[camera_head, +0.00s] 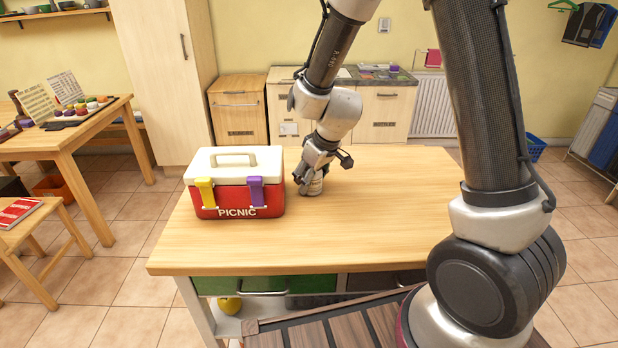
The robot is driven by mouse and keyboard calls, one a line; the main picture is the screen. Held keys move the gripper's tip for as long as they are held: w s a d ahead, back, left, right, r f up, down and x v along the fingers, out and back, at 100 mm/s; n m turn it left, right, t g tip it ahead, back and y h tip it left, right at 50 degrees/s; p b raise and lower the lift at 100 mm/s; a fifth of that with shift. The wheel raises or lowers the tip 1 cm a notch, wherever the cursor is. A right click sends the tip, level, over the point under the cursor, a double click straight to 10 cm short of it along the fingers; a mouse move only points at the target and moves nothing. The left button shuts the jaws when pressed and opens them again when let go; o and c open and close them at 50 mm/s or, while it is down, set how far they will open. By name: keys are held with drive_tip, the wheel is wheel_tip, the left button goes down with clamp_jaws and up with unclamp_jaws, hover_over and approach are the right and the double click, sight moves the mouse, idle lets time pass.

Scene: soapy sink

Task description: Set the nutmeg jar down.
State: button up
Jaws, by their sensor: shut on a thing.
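The nutmeg jar (315,187) is a small, pale jar at the middle of the wooden worktop. My gripper (308,184) is shut on it, reaching down from above and behind. The jar looks upright, with its base at or very near the worktop; I cannot tell whether it touches. My fingers hide its upper part and left side, and its label is too small to read. The worktop (380,220) is bare to the right of the jar and in front of it.
A red and white picnic box (236,197) with yellow and purple latches stands close to the left of my gripper. The worktop's front edge (290,270) lies above a green drawer (260,284). A side table (75,135) with small pots stands at far left.

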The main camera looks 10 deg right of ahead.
drive_tip(key=o, duration=1.2)
drive_tip(key=shift+f, duration=0.1)
drive_tip(key=v, duration=1.3)
drive_tip(key=s+d+r+m, duration=0.1)
drive_tip(key=s+d+r, duration=0.1)
drive_tip(key=s+d, duration=0.1)
drive_tip(key=s+d+r+m, duration=0.1)
drive_tip(key=s+d+r, duration=0.2)
drive_tip(key=s+d+r+m, duration=0.1)
drive_tip(key=s+d+r, duration=0.1)
drive_tip(key=s+d, duration=0.2)
drive_tip(key=shift+r+t+h, duration=0.4)
drive_tip(key=s+d+m, duration=0.1)
drive_tip(key=s+d, duration=0.1)
drive_tip(key=s, duration=0.2)
drive_tip(key=s+d+r+m+h, duration=0.1)
drive_tip(key=s+d, duration=0.1)
drive_tip(key=s, duration=0.2)
drive_tip(key=s+d+r+m, duration=0.1)
drive_tip(key=s+d+m, duration=0.1)
drive_tip(key=s+d, duration=0.1)
drive_tip(key=shift+s+r+h, duration=0.25)
drive_tip(key=shift+s+h, duration=0.05)
drive_tip(key=shift+s, duration=0.4)
drive_tip(key=shift+c, duration=0.2)
